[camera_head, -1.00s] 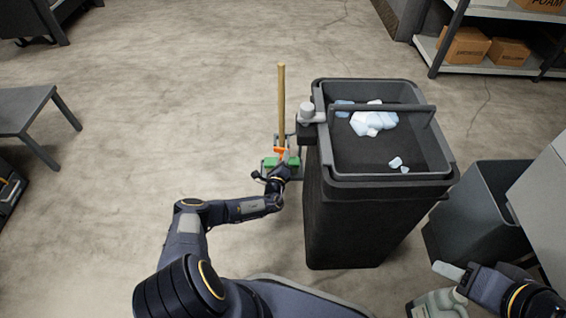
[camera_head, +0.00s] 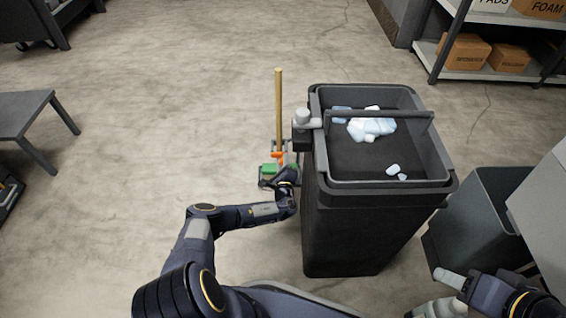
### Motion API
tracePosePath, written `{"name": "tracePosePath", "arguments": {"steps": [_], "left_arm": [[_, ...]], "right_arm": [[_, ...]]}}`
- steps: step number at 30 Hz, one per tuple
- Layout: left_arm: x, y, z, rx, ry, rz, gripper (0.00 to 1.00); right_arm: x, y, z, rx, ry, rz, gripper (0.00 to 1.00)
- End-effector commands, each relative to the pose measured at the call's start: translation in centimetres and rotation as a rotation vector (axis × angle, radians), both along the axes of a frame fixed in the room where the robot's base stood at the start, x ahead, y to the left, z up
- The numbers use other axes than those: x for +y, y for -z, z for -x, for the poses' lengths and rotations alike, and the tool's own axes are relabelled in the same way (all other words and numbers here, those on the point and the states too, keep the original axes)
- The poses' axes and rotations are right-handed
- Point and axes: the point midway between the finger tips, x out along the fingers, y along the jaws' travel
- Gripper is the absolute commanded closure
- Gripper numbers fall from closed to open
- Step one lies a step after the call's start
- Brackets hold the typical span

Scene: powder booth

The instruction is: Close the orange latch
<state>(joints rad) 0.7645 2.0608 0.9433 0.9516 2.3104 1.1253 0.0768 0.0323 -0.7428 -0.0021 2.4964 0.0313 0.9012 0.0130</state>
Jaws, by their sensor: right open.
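The small orange latch (camera_head: 281,159) shows at the left side of the dark bin (camera_head: 350,235), by the foot of a wooden handle (camera_head: 279,110). A green block-like part (camera_head: 267,170) is just below and left of it. My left gripper (camera_head: 286,176) is right at the latch, just below it in the picture. Its dark fingers are small and overlap the bin's side, so I cannot tell whether they touch the latch or how far apart they are. My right gripper (camera_head: 450,279) is open at the lower right, away from the latch.
The bin holds pale crumpled pieces (camera_head: 370,128) and has a bar across its top. A grey container (camera_head: 480,220) stands to its right.

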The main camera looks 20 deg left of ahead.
Motion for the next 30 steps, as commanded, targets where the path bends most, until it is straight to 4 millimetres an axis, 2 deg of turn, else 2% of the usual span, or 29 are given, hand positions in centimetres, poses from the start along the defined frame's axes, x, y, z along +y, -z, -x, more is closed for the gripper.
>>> {"name": "tracePosePath", "arguments": {"steps": [1,5,6,21,25,30], "left_arm": [[0.4,-0.1,-0.1,-0.002,-0.006,-0.002,0.7],[0.3,-0.2,-0.2,-0.003,-0.004,-0.002,0.53],[0.3,-0.2,-0.2,-0.005,-0.004,-0.002,0.51],[0.0,-0.2,0.1,-0.003,-0.001,-0.001,0.51],[-0.6,-0.4,1.4,-0.003,0.002,0.0,0.51],[-1.7,-0.4,4.2,-0.002,0.002,-0.001,0.51]], "right_arm": [[0.0,0.0,0.0,0.0,0.0,0.0,0.51],[0.0,0.0,0.0,0.0,0.0,0.0,0.51],[0.0,0.0,0.0,0.0,0.0,0.0,0.51],[0.0,-0.1,0.0,0.0,0.0,0.0,0.51],[0.0,-0.7,0.0,0.0,0.0,0.0,0.51],[0.0,-1.6,0.0,0.0,0.0,0.0,0.51]]}}
